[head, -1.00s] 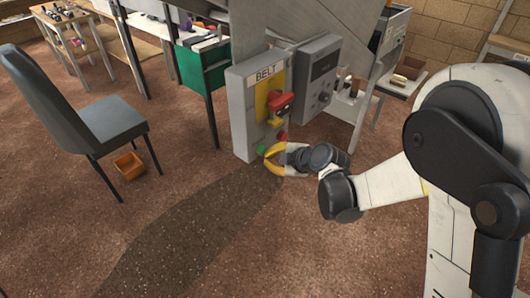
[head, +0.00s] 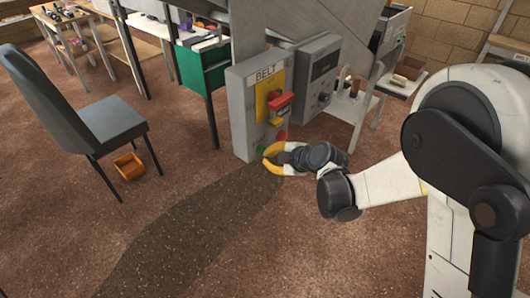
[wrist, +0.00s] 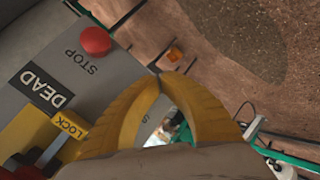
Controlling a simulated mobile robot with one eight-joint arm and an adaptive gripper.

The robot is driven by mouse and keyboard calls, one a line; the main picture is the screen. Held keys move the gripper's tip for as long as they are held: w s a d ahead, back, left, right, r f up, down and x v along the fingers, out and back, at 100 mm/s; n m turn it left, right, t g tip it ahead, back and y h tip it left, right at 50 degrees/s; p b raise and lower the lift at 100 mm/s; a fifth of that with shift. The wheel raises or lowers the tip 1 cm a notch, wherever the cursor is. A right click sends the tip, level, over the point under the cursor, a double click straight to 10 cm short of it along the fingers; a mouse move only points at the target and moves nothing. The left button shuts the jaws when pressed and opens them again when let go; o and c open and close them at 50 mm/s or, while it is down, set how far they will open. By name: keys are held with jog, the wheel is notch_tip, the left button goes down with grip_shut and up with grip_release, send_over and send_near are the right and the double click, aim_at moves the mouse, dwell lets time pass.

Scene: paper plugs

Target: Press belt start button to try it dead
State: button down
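The grey belt panel (head: 240,125) stands upright, labelled BELT. A green button (head: 261,149) sits low on its face, with a red button (head: 282,136) to its right. In the wrist view the red button (wrist: 95,41) is beside the word STOP. My gripper (head: 266,153) is at the panel's lower front, by the green button. Its yellow fingers (wrist: 158,77) meet at the tips, with nothing held. Part of a label shows between them; the green button is hidden in the wrist view. I cannot tell whether the tips touch it.
A red switch part (head: 281,105) projects from the panel's yellow plate (head: 262,99). The wrist view shows a DEAD label (wrist: 41,86) and a yellow LOCK tag (wrist: 70,125). A grey control box (head: 318,75) adjoins.

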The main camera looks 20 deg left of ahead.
jog(key=shift+s+d, duration=0.35)
jog(key=shift+d, duration=0.4)
jog(key=d, duration=0.1)
jog(key=s+d, duration=0.1)
jog(key=d, duration=0.1)
jog(key=s+d+b, duration=0.1)
jog(key=shift+d, duration=0.3)
dwell(0.5)
